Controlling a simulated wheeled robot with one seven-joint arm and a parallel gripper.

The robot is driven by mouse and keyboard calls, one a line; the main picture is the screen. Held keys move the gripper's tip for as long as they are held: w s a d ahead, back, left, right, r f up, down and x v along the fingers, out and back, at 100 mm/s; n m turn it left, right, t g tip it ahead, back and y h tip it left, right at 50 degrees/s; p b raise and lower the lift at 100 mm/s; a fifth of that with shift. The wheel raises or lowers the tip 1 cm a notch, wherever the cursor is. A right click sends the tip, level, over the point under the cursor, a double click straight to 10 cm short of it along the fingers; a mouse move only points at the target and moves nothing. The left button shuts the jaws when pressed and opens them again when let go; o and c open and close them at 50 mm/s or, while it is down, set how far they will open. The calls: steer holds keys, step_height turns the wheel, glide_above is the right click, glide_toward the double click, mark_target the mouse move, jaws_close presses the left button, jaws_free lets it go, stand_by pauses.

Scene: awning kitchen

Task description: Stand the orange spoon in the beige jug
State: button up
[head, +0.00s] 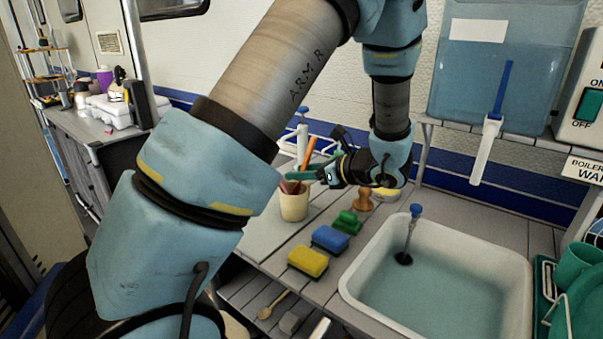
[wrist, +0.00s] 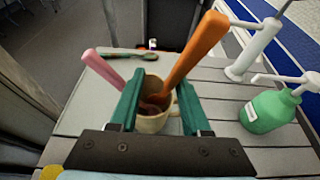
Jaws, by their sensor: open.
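The beige jug (head: 294,207) stands upright on the counter, and it also shows in the wrist view (wrist: 152,124). The orange spoon (wrist: 190,62) stands in the jug, its handle leaning up to the right; it also shows in the head view (head: 308,153). A pink utensil (wrist: 108,73) leans out of the jug to the left. My gripper (wrist: 158,88) is open, its green fingers on either side of the jug's mouth in the wrist view. The orange handle rises between them and crosses near the right fingertip; I cannot tell whether they touch. The spoon's lower end is inside the jug.
A green pump bottle (wrist: 268,111) and a white tap (wrist: 258,48) stand to the right in the wrist view. A green-handled brush (wrist: 125,54) lies behind the jug.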

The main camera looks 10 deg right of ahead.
steer(key=b+v, duration=0.2)
steer(key=v, duration=0.8)
steer(key=shift+s+d, duration=0.25)
stand_by(0.3)
